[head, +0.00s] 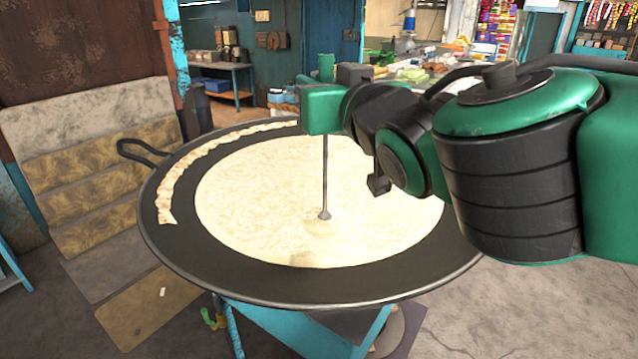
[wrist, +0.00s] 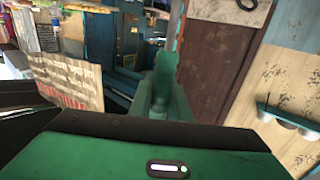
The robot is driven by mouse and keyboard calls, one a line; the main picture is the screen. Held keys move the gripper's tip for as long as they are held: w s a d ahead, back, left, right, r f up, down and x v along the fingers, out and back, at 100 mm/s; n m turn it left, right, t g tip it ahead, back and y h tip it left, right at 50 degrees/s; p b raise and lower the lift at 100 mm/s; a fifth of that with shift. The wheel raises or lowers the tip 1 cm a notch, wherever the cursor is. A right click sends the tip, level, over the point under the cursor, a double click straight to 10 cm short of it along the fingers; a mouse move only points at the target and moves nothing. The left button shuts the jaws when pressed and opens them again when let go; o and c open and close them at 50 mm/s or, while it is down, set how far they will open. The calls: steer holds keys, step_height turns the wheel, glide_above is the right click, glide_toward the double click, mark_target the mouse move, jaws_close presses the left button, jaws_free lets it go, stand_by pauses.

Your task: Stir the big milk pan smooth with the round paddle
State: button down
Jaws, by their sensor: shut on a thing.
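The big milk pan (head: 205,250) is a wide, shallow black pan on a blue stand. Its pale cream milk (head: 260,195) is marked with fine tan streaks. A paler patch of milk lies just below that end; the paddle's face is not clear to see. My gripper (head: 322,110) is above the pan, shut on the paddle's upper part. The fingertips are hard to make out. The wrist view shows neither pan nor paddle clearly.
A lumpy cream crust (head: 180,160) lies along the pan's back left rim. A loop handle (head: 140,150) sticks out at left. Stained boards (head: 100,150) lean beyond it. A cluttered counter (head: 415,75) stands behind. The floor at front right is clear.

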steer(key=a+v, duration=0.2)
steer(key=v, duration=1.7)
steer(key=shift+s+a, duration=0.3)
steer(key=shift+s, duration=0.1)
steer(key=shift+r, duration=0.1)
